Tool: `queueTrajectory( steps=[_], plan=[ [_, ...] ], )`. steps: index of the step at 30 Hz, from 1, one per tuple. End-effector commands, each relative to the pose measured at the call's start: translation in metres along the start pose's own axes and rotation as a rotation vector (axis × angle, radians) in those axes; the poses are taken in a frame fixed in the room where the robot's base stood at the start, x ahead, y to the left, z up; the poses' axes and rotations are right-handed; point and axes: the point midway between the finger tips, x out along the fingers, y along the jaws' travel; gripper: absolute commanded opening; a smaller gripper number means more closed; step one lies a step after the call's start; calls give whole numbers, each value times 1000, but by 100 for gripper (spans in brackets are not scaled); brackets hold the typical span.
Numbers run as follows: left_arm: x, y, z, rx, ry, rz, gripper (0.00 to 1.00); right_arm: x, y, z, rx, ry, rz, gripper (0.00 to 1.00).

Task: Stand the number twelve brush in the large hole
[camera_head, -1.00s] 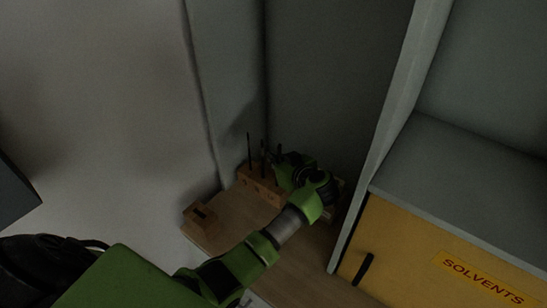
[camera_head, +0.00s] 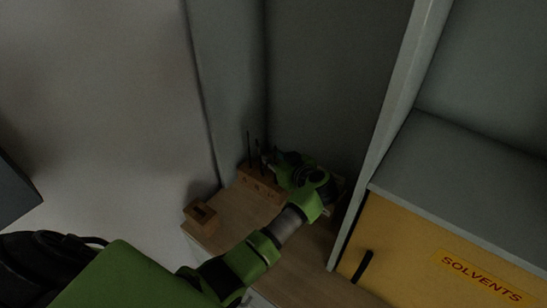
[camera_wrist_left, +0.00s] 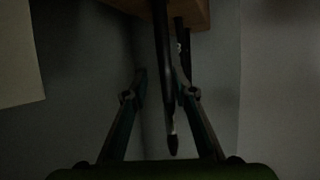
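A wooden block (camera_head: 259,187) stands at the back of the wooden worktop, with thin dark brushes (camera_head: 248,148) upright in it. I cannot read which brush is number twelve. My left gripper (camera_head: 268,157) is at the right end of the block, partly hidden by its own wrist. In the left wrist view, a dark brush (camera_wrist_left: 163,60) with a pointed tip runs between the two fingers of the left gripper (camera_wrist_left: 161,74). The fingers stand apart, with a gap visible on the left side of the brush. The large hole cannot be made out. My right gripper is out of view.
A small wooden box (camera_head: 199,221) with an opening on top sits at the worktop's left edge. The worktop (camera_head: 234,220) is bare between it and my arm. A grey panel (camera_head: 385,140) and a yellow cabinet marked SOLVENTS (camera_head: 420,265) bound the right side. Walls close the back.

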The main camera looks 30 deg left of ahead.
Motion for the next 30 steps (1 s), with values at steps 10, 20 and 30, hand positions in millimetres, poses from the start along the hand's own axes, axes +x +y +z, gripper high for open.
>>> queueTrajectory(
  steps=[10, 20, 30],
  plan=[
    [-23, 0, -51, -6, 1, 2, 26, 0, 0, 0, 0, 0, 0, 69],
    [-40, -1, -88, -1, -1, 0, 26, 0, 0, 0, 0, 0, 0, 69],
    [-41, -1, -90, 0, 0, 0, 26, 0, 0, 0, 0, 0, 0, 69]
  ],
)
